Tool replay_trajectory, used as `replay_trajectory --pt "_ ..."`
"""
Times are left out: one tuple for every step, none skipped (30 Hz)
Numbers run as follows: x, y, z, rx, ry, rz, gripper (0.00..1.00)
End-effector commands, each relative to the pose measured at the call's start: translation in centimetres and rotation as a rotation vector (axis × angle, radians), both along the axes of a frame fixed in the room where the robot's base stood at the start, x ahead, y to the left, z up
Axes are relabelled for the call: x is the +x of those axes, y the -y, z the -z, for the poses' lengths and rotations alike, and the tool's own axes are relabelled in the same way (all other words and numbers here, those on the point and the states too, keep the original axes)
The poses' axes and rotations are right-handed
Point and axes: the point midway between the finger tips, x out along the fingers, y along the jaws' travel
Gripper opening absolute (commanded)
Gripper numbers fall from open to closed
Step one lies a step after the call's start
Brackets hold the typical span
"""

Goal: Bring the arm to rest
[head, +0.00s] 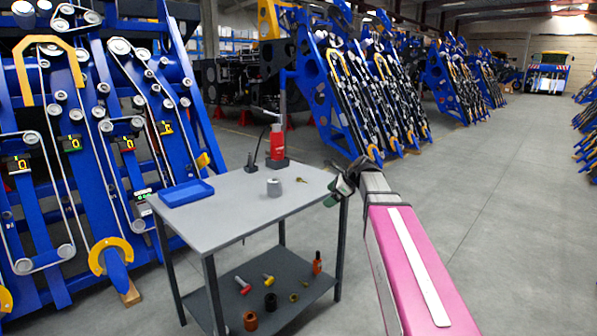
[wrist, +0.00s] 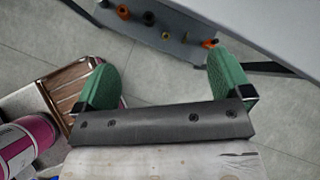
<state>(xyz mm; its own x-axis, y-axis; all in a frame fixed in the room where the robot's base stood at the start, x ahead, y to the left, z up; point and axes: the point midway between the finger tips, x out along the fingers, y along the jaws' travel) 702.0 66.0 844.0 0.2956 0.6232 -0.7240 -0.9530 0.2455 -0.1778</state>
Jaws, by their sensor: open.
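My arm shows in the head view as a pink and white link reaching up from the lower right. My gripper (head: 342,188) is at its far end, beside the right edge of the grey table (head: 215,221). In the wrist view my gripper (wrist: 165,88) has two green finger pads set wide apart. Nothing is between them. Below and beyond the pads lie the floor and the table's lower shelf.
The table top holds a blue tray (head: 187,192), a grey cylinder (head: 273,187) and a red tool (head: 278,143). Several small parts lie on the lower shelf (head: 285,275). Blue harvester frames (head: 75,130) stand left and behind. Open floor (head: 500,200) lies right.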

Motion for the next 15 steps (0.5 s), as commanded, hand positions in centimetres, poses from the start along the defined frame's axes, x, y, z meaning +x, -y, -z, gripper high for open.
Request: replay_trajectory --pt "-0.7 0.0 1.1 -0.029 0.015 -0.028 0.97" --pt "-1.1 0.1 1.8 -0.051 0.026 -0.049 0.97" --pt "-1.5 0.2 2.7 -0.078 0.041 -0.079 0.97" --pt "-1.9 0.3 3.4 -0.101 0.054 -0.103 0.97" --pt "-2.3 0.4 4.2 -0.126 0.067 -0.130 0.97" --pt "-2.9 0.6 5.3 -0.161 0.085 -0.169 0.97" --pt "-3.4 0.7 6.3 -0.189 0.099 -0.203 0.97" --pt "-4.0 0.8 7.2 -0.220 0.115 -0.240 0.97" --pt "-4.9 1.1 8.7 -0.266 0.135 -0.297 0.97" --pt "-5.7 1.3 9.8 -0.302 0.151 -0.346 0.97" --pt "-6.6 1.5 11.0 -0.340 0.168 -0.400 0.97" --pt "-7.7 1.8 12.6 -0.391 0.192 -0.478 0.97" --pt "-8.6 2.0 13.8 -0.429 0.207 -0.538 0.97" --pt "-9.4 2.3 14.9 -0.464 0.223 -0.599 0.97" --pt "-10.6 2.6 16.3 -0.511 0.241 -0.683 0.97"
